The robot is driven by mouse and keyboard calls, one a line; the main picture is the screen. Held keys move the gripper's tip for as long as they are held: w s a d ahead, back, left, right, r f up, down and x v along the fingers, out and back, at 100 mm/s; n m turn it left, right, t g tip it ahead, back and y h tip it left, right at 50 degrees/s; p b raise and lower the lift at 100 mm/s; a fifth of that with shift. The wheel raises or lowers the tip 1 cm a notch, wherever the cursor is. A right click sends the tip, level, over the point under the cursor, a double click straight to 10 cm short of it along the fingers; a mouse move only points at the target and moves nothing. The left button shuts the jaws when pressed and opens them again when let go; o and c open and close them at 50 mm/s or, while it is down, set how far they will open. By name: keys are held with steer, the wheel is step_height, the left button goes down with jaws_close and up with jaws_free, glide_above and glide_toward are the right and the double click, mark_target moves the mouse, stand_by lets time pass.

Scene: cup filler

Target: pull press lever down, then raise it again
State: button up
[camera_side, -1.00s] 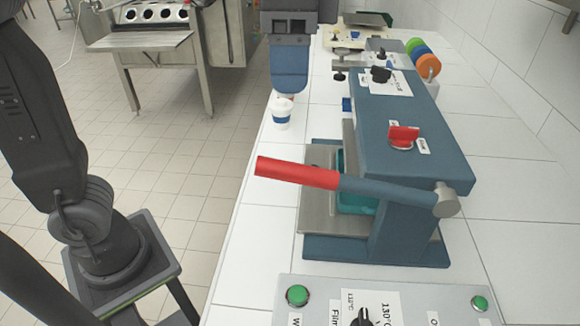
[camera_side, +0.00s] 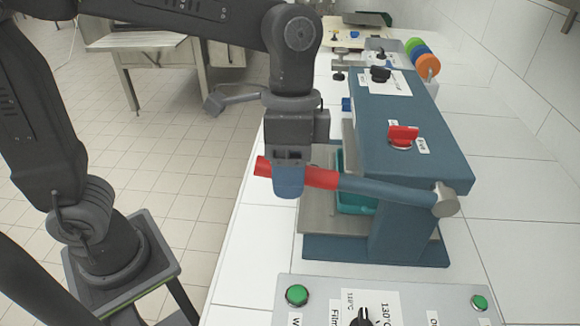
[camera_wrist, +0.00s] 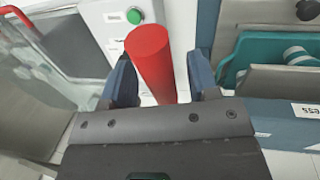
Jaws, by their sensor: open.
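The press lever has a red grip (camera_side: 320,178) on a blue rod (camera_side: 385,190), joined to the blue press (camera_side: 410,125) at a grey pivot (camera_side: 446,200). It lies close to level and points left. My gripper (camera_side: 288,188) is at the red grip and covers part of it in the side view. In the wrist view the red grip (camera_wrist: 151,62) passes between the two blue fingers of my gripper (camera_wrist: 162,85), which are open with a gap beside the grip. A teal part (camera_side: 355,200) sits inside the press.
A control panel (camera_side: 400,300) with green buttons stands in front of the press. A red knob (camera_side: 403,136) is on the press top. Orange, blue and green discs (camera_side: 425,65) stand behind. White tiled counter lies clear to the right.

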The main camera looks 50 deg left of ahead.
steer(key=shift+c, duration=0.5)
jaws_close()
